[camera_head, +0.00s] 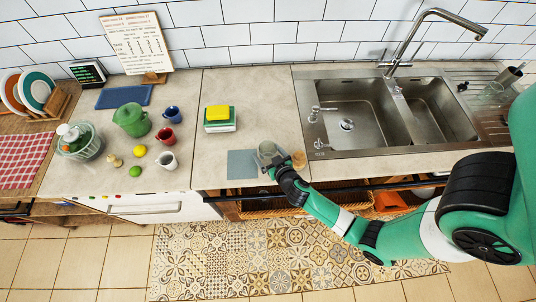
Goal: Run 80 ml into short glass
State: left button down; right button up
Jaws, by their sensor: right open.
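A short, greyish cup-like vessel (267,149), perhaps the short glass, stands near the counter's front edge. It is beside a flat blue-grey square (240,164). My right gripper (272,168) is at its front side, open. The dark fingers are small here, and I cannot tell whether they touch the vessel. A small amber round thing (298,159) sits just to the right of it. The sink (345,100) has a tall curved tap (405,48) behind it and a small dispenser-like fitting (316,112) at its left. My left gripper is out of view.
A yellow-topped sponge stack (218,115) stands behind the square. Several mugs, a green pot (131,119), fruit and a lidded clear bowl (78,141) fill the left counter. A small dark display (88,73) and a sign (137,43) stand behind. The counter between sponge and sink is clear.

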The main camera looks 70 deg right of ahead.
aim_at(265, 149)
jog(key=x, duration=0.3)
jog(key=shift+d+r, duration=0.1)
jog(key=shift+c, duration=0.2)
jog(key=c, duration=1.4)
jog(key=shift+r, duration=0.15)
